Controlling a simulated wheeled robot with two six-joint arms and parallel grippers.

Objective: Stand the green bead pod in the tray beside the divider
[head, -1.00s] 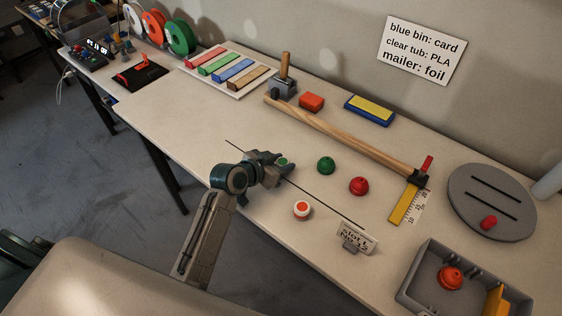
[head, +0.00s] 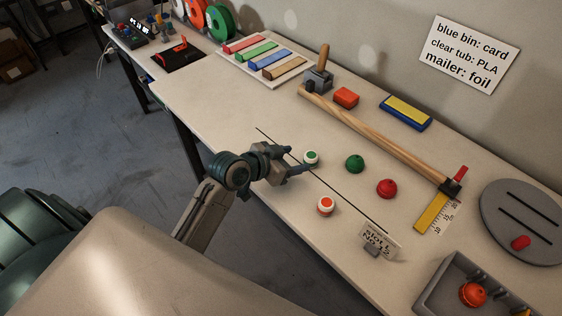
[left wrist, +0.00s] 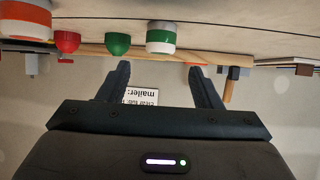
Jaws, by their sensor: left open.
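A white pod with a green top (head: 311,157) stands upright on the bench by the black line; it also shows in the left wrist view (left wrist: 161,38). A plain green dome-shaped piece (head: 355,163) sits to its right. My left gripper (head: 300,160) is open and empty, its fingers pointing at the white-and-green pod, which is just beyond the fingertips. The grey tray (head: 437,288) is at the lower right, cut off by the frame edge. It holds an orange dome (head: 473,294), with a sliver of yellow divider (head: 522,312) beside it. My right gripper is not in view.
A white pod with an orange top (head: 326,205), a red dome (head: 387,188) and a slot sign (head: 380,240) stand near. A long wooden bar (head: 375,135) lies behind, with a yellow ruler (head: 431,214) at its end. A grey disc (head: 520,225) lies right.

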